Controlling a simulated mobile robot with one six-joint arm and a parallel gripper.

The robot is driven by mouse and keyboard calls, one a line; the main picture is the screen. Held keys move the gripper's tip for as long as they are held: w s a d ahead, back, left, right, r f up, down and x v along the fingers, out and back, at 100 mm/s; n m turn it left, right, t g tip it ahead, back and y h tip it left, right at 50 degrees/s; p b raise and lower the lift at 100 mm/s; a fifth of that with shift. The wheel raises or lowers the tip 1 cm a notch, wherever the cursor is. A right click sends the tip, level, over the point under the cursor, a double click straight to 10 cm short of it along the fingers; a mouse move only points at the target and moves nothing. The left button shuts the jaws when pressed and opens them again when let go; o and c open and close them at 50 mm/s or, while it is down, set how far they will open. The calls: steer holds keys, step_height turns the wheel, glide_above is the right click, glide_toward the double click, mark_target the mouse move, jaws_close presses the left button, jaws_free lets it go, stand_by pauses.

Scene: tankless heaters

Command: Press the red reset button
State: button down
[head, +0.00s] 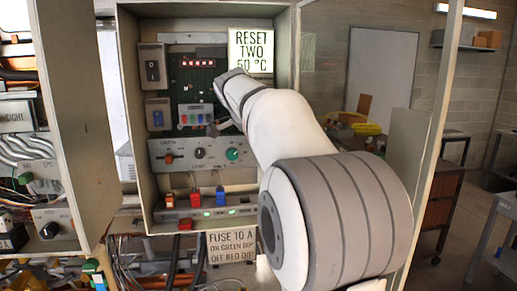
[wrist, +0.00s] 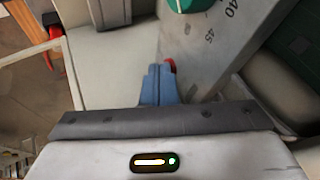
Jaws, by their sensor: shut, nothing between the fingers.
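In the wrist view, my gripper (wrist: 160,72) shows as two narrow blue fingers closed together, with nothing between them. A small red part (wrist: 170,66), possibly the red button, shows just past the fingertips, partly hidden by them. I cannot tell whether they touch. In the head view my arm reaches into the open cabinet (head: 130,120), and its wrist hides part of the panel; the fingers are not clear there. A row of small coloured buttons (head: 195,115) sits left of my wrist. A sign (head: 251,51) reads "RESET TWO 50 °C".
A control panel (head: 200,153) carries a red knob, a dark knob and a green dial (head: 232,154); the dial shows in the wrist view (wrist: 185,3). Below are red and blue plugs (head: 220,193). An open cabinet door (head: 75,110) stands left; another panel edge (head: 440,80) stands right.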

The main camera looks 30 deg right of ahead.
steer(key=shift+w+d+r, duration=0.15)
steer(key=shift+w+r, duration=0.1)
steer(key=shift+w, duration=0.25)
steer(key=s+a+r+b, duration=0.2)
steer(key=s+a+r, duration=0.4)
steer(key=s+r, duration=0.1)
steer(key=shift+s+r+b, duration=0.25)
steer(key=shift+s+b, duration=0.05)
steer(key=shift+b, duration=0.1)
steer(key=shift+s, duration=0.1)
